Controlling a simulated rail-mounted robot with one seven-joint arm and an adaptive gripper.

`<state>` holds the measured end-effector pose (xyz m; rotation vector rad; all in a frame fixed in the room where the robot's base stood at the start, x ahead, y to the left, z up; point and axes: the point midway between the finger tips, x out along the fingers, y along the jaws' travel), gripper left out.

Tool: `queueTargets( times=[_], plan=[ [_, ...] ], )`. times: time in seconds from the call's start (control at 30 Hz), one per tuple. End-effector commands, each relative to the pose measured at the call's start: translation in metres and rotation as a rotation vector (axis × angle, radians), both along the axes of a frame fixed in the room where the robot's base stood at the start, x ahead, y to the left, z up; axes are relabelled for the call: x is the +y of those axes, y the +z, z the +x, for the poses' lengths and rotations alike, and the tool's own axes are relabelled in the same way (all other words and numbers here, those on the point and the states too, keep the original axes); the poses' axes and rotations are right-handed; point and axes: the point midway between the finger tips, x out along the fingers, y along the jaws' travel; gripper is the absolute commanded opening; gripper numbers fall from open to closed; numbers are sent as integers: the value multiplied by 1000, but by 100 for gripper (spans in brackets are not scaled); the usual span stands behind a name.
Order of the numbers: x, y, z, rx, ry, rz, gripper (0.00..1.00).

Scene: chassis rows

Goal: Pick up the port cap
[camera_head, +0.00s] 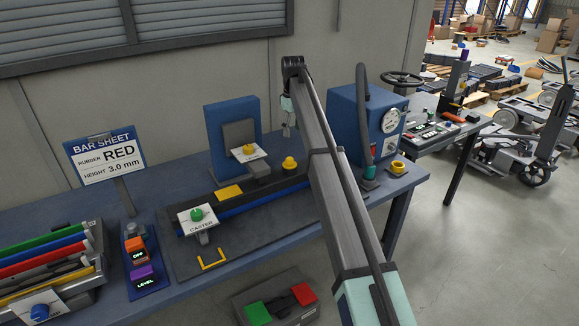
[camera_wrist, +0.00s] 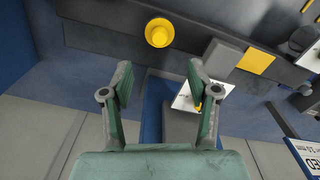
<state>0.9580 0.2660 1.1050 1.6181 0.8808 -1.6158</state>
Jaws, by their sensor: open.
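A round yellow cap (camera_head: 290,163) stands on the dark rail of the bench fixture, and appears to be the port cap. In the wrist view the yellow cap (camera_wrist: 159,32) is beyond the fingertips, roughly centred between them sideways. My gripper (camera_head: 289,131) hangs above and behind the rail, apart from the cap. In the wrist view my gripper (camera_wrist: 160,72) shows two green-grey fingers spread wide with nothing between them. A second yellow round part (camera_head: 397,167) sits at the bench's right end, beside the blue box.
A grey block (camera_head: 258,172) and yellow plate (camera_head: 228,192) lie left of the cap. A blue upright panel (camera_head: 232,128) with a yellow-knobbed white card stands behind. The blue gauge box (camera_head: 362,115) with a hose stands right. A caster card (camera_head: 197,217) stands front left.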

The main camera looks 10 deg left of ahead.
Motion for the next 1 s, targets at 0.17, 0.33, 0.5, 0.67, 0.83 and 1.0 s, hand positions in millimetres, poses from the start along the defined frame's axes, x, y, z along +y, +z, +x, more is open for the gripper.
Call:
queueTargets(
  times=[0.17, 0.33, 0.5, 0.67, 0.83, 1.0],
  plan=[
    [17, 30, 10, 2, 48, -1, 60],
    [16, 10, 7, 3, 50, -2, 60],
    [16, -24, 7, 4, 49, -1, 60],
    [16, -55, 8, 4, 49, -1, 60],
    [16, -79, 8, 3, 48, -1, 60],
    [16, -89, 9, 1, 48, 0, 60]
  ],
)
